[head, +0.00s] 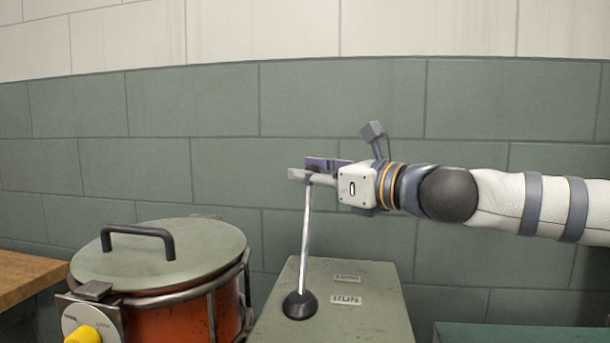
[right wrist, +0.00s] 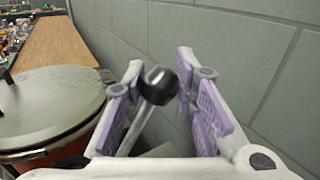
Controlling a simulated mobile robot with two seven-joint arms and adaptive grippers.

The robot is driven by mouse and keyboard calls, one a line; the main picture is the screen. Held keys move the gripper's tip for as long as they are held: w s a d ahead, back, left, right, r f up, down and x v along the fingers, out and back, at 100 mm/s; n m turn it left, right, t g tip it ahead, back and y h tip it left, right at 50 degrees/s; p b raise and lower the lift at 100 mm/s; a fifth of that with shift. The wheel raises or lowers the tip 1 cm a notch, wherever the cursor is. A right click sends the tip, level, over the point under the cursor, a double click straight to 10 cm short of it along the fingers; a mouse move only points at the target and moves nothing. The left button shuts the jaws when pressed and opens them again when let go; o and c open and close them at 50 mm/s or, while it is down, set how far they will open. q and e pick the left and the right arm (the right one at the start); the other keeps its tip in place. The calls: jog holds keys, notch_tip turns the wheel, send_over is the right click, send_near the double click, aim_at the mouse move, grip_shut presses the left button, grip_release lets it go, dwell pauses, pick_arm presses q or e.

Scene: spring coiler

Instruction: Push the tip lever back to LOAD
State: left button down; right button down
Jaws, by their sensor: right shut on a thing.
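The tip lever (head: 305,235) is a thin silver rod rising from a round black boot (head: 300,305) on a grey-green box (head: 375,320). It stands nearly upright, its top leaning slightly right in the head view. My right gripper (head: 308,172) comes in from the right at the lever's top and is shut on it. In the right wrist view the lever's black knob (right wrist: 160,85) sits between the two purple-padded fingers. One label on the box reads RUN (head: 346,299); the smaller label (head: 347,278) behind it is not clearly legible. My left gripper is not in view.
An orange pot (head: 175,320) with a grey-green lid (head: 205,250) and dark handle stands left of the box, with a yellow knob (head: 83,335) in front. A wooden bench (head: 30,272) is at far left. A tiled wall (head: 230,100) stands close behind.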

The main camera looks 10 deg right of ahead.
jog(key=shift+d, duration=0.15)
jog(key=shift+w, duration=0.1)
jog(key=c, duration=1.3)
grip_release()
jog(key=v, duration=1.2)
jog(key=shift+f, duration=0.15)
